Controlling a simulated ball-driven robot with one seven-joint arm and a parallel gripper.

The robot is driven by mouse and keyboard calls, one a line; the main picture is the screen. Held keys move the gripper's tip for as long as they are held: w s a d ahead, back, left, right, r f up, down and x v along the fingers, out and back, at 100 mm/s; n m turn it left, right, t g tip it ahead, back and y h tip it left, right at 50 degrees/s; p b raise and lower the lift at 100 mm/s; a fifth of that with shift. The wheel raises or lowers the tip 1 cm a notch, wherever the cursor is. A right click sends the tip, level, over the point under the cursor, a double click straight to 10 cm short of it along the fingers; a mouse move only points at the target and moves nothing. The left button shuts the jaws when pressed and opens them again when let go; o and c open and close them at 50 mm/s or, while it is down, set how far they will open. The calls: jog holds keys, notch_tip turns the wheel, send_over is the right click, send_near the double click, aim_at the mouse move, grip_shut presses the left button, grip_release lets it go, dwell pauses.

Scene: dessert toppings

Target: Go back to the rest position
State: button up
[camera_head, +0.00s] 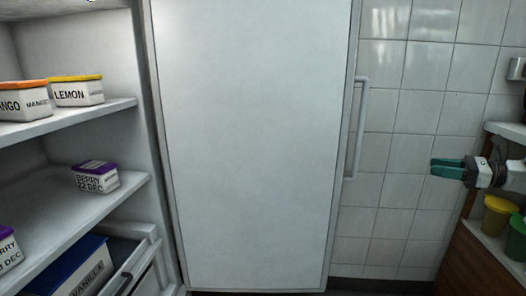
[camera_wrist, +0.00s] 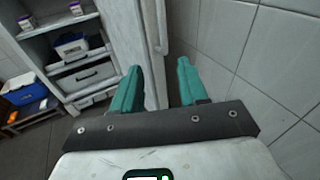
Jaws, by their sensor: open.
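My gripper (camera_head: 446,168) is at the right side of the head view, with its teal fingers pointing left, in front of the tiled wall. In the wrist view its two teal fingers (camera_wrist: 157,88) stand apart with nothing between them. It touches nothing that I can see. Past the fingers, the wrist view shows the edge of the white door and floor-level parts of the shelving.
A white door (camera_head: 255,140) with a long handle (camera_head: 357,127) fills the middle. Left shelves hold a lemon tub (camera_head: 76,93), a mango tub (camera_head: 22,103), berry tubs (camera_head: 96,178) and a vanilla box (camera_head: 75,268). A right counter holds yellow (camera_head: 497,215) and green (camera_head: 517,240) cups.

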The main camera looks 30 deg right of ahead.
jog(key=w+a+f+n+g+h, duration=0.1)
jog(key=a+f+n+g, duration=0.15)
jog(key=a+f, duration=0.5)
jog(key=w+a+f+n+g, duration=0.1)
jog(key=a+f+n+g, duration=0.2)
jog(key=f, duration=0.8)
jog(key=w+a+f+n+g+h, duration=0.1)
jog(key=a+f+n, duration=0.1)
jog(key=a+f, duration=0.6)
jog(key=s+a+f+n+g+h, duration=0.25)
jog(key=s+a+f+n, duration=0.35)
jog(key=s+a+f, duration=0.3)
jog(key=s+a+f+n+g+h, duration=0.1)
jog(key=s+a+f+n+g, duration=0.3)
jog(key=s+a+f+n, duration=0.5)
jog(key=s+a+r+n+h, duration=0.2)
jog(key=s+a+r+n, duration=0.1)
jog(key=s+a, duration=0.25)
jog(key=s+a+r+n+h, duration=0.1)
jog(key=s+a+r+n, duration=0.25)
jog(key=s, duration=0.35)
notch_tip(320, 180, up, 37)
jog(key=p, duration=3.7)
jog(key=shift+s+a+g+p, duration=0.25)
jog(key=shift+a+g+p, duration=0.15)
jog(key=shift+a, duration=0.05)
